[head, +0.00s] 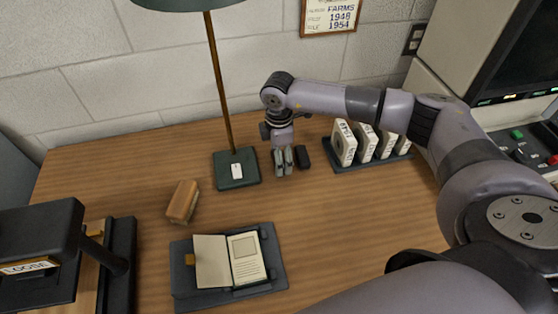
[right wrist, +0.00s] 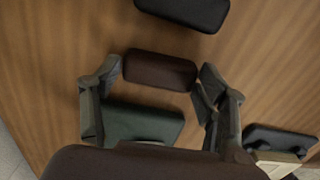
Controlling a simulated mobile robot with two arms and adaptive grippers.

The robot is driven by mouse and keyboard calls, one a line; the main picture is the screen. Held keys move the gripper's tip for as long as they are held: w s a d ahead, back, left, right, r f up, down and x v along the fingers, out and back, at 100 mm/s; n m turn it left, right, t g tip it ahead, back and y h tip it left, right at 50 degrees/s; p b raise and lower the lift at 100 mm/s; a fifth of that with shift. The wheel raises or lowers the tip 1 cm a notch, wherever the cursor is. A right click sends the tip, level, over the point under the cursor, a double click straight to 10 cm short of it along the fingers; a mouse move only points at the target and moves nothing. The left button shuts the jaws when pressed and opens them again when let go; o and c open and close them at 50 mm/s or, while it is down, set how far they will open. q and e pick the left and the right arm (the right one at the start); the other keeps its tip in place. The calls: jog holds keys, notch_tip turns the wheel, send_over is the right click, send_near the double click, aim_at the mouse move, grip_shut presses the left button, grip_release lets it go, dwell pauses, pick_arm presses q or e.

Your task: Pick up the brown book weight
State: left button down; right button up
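The brown book weight (right wrist: 160,69) is a dark brown rounded block in the right wrist view. My right gripper (right wrist: 158,82) is open, with one finger near each end of the weight; whether they touch it is unclear. In the head view my right gripper (head: 283,162) points down at the table between the lamp base and a black block (head: 302,157), and hides the brown weight. The black block also shows at the top of the right wrist view (right wrist: 185,10). My left gripper is not in view.
The green lamp base (head: 236,168) stands just left of the gripper. A rack of white boxes (head: 370,146) is to the right. A wooden-backed block (head: 183,202) and an open book (head: 229,261) on a dark cradle lie nearer. A black stand (head: 40,240) is at left.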

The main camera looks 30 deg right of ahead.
jog(key=c, duration=0.9)
